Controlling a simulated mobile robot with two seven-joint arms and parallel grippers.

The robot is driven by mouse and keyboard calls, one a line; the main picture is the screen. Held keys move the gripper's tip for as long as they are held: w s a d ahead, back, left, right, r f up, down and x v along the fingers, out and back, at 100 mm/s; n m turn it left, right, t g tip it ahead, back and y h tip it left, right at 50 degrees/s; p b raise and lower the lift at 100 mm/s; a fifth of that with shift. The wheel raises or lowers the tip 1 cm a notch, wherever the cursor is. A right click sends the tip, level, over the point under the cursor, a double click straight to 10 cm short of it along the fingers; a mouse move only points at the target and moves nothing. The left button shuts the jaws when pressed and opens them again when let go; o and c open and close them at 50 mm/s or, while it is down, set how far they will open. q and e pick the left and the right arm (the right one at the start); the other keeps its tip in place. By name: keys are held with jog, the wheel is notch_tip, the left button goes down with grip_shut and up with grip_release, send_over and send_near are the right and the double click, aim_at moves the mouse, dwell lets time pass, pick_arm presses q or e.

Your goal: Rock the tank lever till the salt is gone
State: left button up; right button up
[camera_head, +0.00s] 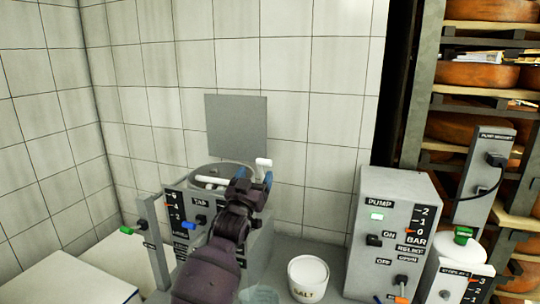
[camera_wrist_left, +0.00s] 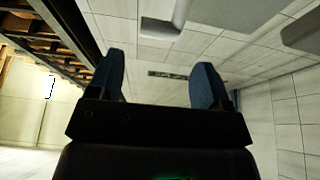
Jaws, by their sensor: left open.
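The grey tank (camera_head: 262,245) stands against the tiled wall, with a round opening on top. A white bar (camera_head: 210,181) lies across the opening. A white lever end (camera_head: 263,162) sticks up at the tank's right, just above my left gripper (camera_head: 254,177). The left gripper's blue fingers are open, apart and empty; contact with the lever cannot be told. A white bucket labelled SALT (camera_head: 308,279) stands right of the tank. Salt inside the tank is hidden. My right gripper is out of view.
A grey panel (camera_head: 237,126) stands upright behind the tank. A pump box (camera_head: 394,230) with switches stands right of the bucket. Shelves with cheese wheels (camera_head: 485,75) rise at the right.

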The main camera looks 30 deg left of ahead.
aim_at(263, 162)
pick_arm(q)
jog(key=x, duration=0.8)
jog(key=shift+w+d+f, duration=0.1)
jog(key=shift+w+f, duration=0.05)
jog(key=shift+w, duration=0.45)
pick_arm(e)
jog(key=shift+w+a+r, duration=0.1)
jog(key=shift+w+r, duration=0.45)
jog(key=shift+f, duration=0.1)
